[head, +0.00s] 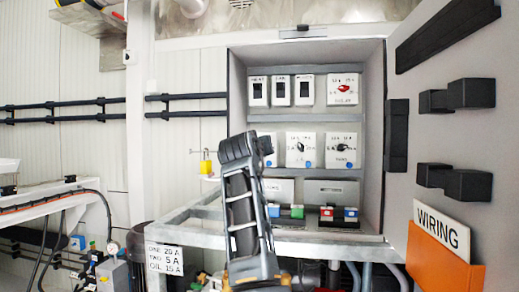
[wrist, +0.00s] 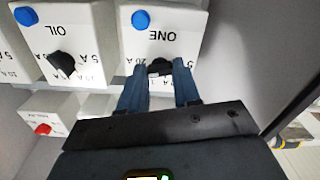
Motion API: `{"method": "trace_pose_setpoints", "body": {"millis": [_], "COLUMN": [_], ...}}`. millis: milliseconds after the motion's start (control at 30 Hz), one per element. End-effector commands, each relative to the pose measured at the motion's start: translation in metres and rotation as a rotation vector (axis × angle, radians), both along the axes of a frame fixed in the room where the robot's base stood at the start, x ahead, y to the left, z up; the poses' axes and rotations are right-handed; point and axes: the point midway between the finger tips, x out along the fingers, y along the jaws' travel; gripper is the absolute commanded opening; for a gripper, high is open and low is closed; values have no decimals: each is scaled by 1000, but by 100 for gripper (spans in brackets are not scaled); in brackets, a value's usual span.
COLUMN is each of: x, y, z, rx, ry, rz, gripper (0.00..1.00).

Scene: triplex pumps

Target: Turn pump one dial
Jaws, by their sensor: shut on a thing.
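The pump one dial (wrist: 159,65) is a black knob on a white box lettered ONE, with a blue button (wrist: 141,20); the wrist view shows it upside down. My gripper (wrist: 160,74) is shut on this knob, one blue-grey finger on each side. The fingers hide part of the dial's scale, and I cannot tell its exact setting. In the head view, my arm stands before the left end of the middle row and partly covers a white box (head: 268,147) there. My fingertips are hidden in that view.
A box lettered OIL (wrist: 65,32) with a black dial sits beside ONE. A red dial (head: 343,88) is on the upper row. The open cabinet door (head: 435,140) stands on the right. A metal ledge (head: 325,246) crosses below. A sign (head: 165,259) lists amp values.

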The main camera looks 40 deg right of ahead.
Motion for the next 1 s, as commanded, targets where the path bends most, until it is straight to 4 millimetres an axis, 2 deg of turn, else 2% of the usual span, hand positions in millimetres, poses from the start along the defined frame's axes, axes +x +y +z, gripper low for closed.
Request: {"method": "trace_pose_setpoints", "body": {"millis": [33, 67, 300, 633, 1000], "x": [0, 0, 0, -3, -38], "y": [1, 1, 0, 5, 50], "z": [-1, -1, -1, -1, -2], "rx": [1, 1, 0, -1, -1], "ry": [2, 2, 2, 2, 2], "rz": [0, 1, 1, 1, 1], "gripper": [1, 35, 57, 57, 57]}}
